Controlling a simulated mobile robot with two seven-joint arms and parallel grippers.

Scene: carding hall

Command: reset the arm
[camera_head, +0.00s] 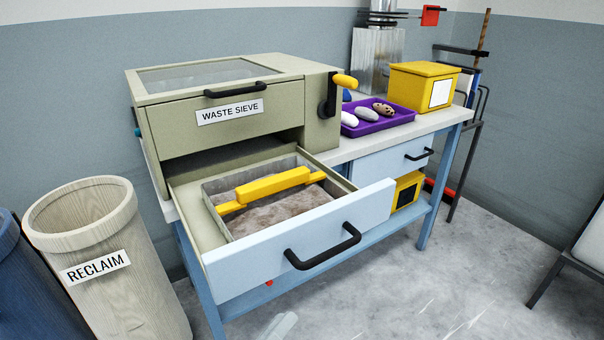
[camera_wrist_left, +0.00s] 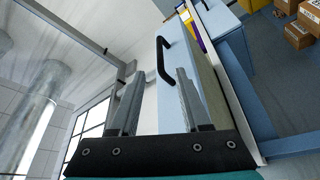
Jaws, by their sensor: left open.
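My left gripper (camera_wrist_left: 158,95) shows in the left wrist view with its two grey fingers spread apart and nothing held between them. Beyond the fingers is the pale blue front of a drawer with a black handle (camera_wrist_left: 162,60); the fingers appear clear of the handle. In the head view, a small pale grey piece at the bottom edge, below the open drawer (camera_head: 300,262), looks like the tip of this gripper; the rest of it is out of frame. My right gripper is not in view.
The waste sieve (camera_head: 180,128) stands on the bench with its drawer pulled out, holding a tray with a yellow bar (camera_head: 272,184). A purple tray (camera_head: 400,117) and yellow box (camera_head: 412,85) are right. The reclaim bin (camera_head: 110,295) stands left.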

